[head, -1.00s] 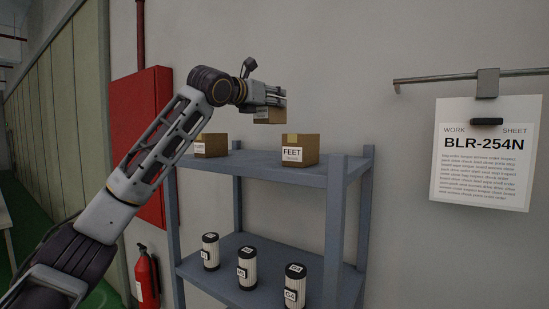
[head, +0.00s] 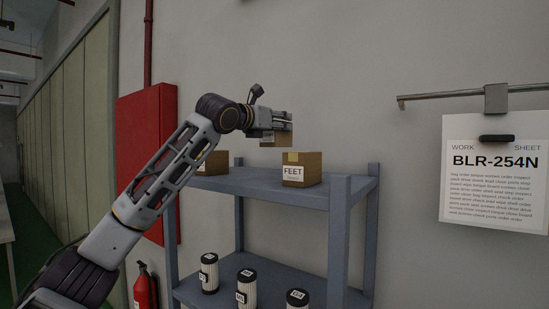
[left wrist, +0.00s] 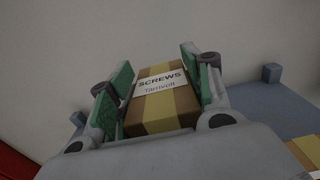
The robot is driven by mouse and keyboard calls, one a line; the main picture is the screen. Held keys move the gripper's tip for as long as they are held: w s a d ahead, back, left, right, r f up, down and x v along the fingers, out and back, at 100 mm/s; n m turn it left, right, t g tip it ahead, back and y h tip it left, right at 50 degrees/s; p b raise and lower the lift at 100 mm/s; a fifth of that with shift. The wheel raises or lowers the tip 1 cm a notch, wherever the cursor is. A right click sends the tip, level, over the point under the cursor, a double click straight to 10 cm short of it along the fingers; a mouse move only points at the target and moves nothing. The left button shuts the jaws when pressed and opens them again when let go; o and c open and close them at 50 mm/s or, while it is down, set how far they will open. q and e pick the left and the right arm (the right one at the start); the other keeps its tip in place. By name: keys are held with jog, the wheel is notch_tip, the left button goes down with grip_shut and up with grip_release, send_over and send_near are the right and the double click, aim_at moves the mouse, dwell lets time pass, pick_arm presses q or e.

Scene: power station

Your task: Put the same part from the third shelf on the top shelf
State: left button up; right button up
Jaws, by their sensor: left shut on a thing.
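My left gripper (head: 276,125) is shut on a small brown box with a yellow stripe. In the left wrist view this box (left wrist: 160,108) carries a label reading "SCREWS", and the fingers with green pads lie along both its sides. In the head view the gripper and box are above the top shelf (head: 250,185), toward its back. A box labelled "FEET" (head: 301,169) stands on the top shelf to the right. Another box (head: 215,163) stands on its left, partly hidden by my arm. My right gripper is not in view.
The shelf below (head: 225,285) holds several white and black cylinders (head: 246,289) with number tags. A work sheet (head: 495,180) reading "BLR-254N" hangs on the right. A red cabinet (head: 150,110) and a fire extinguisher (head: 146,290) are at left. Lower shelves are out of view.

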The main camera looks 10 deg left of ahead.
aim_at(276, 136)
pick_arm(q)
notch_tip(276, 136, down, 4)
jog(key=shift+s+a+r, duration=0.1)
jog(key=shift+r, duration=0.15)
jog(key=shift+f, duration=0.25)
jog(key=shift+f+p, duration=0.3)
jog(key=shift+f, duration=1.7)
jog(key=shift+f, duration=0.2)
jog(key=o, duration=1.3)
